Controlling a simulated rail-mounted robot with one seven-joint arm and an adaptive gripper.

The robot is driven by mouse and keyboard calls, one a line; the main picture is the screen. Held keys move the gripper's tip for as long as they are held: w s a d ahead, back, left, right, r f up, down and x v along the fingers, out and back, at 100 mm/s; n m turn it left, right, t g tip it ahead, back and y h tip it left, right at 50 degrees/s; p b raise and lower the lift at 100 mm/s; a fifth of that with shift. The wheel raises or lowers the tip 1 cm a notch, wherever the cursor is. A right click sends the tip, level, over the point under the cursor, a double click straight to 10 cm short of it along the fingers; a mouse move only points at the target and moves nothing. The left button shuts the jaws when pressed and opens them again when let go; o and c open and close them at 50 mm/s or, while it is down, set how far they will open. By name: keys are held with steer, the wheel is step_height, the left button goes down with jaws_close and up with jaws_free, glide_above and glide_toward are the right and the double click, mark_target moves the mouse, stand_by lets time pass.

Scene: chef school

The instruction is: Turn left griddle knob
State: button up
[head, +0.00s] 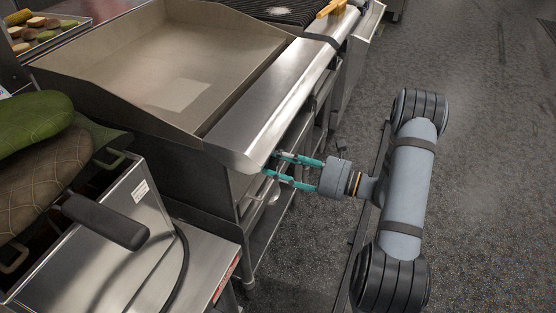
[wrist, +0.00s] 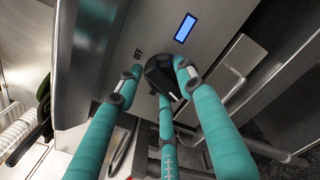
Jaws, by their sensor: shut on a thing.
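The griddle (head: 180,85) stands at the left of the head view, with a steel front ledge. My gripper (head: 270,163) reaches in under that ledge at its near end, with teal fingers against the front panel. In the wrist view a black knob (wrist: 161,77) sits on the steel front panel, with an "OFF" mark beside it. My gripper (wrist: 156,72) is shut on the knob there, with teal fingers around it. The knob is hidden in the head view, below the ledge.
A small blue display (wrist: 185,28) is on the panel near the knob. A steel unit (head: 140,215) with a black handle (head: 105,222) stands at the near left. Shelving (head: 262,225) is under the griddle. Open dark floor (head: 480,160) lies to the right.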

steer(key=shift+w+d+r, duration=0.15)
steer(key=shift+w+r, duration=0.05)
steer(key=shift+w, duration=0.1)
steer(key=c, duration=0.4)
steer(key=shift+m+p, duration=0.35)
steer(key=shift+m, duration=0.05)
steer(key=m+p, duration=0.3)
steer(key=m, duration=0.4)
steer(key=f+m+p, duration=0.1)
steer(key=m+p, duration=0.3)
steer(key=m, duration=0.4)
steer(key=m+p, duration=0.3)
steer(key=m, duration=0.5)
steer(key=shift+d+f+p, duration=0.15)
steer(key=shift+f+p, duration=0.2)
steer(key=shift+p, duration=0.05)
steer(key=shift+o, duration=0.2)
steer(key=m, duration=0.5)
steer(key=shift+s+f+m, duration=0.15)
steer(key=shift+s+m, duration=0.05)
steer(key=shift+m, duration=0.1)
steer(key=shift+s+a+m, duration=0.15)
steer(key=shift+a+m, duration=0.05)
steer(key=shift+m, duration=1)
steer(key=shift+s+a, duration=0.1)
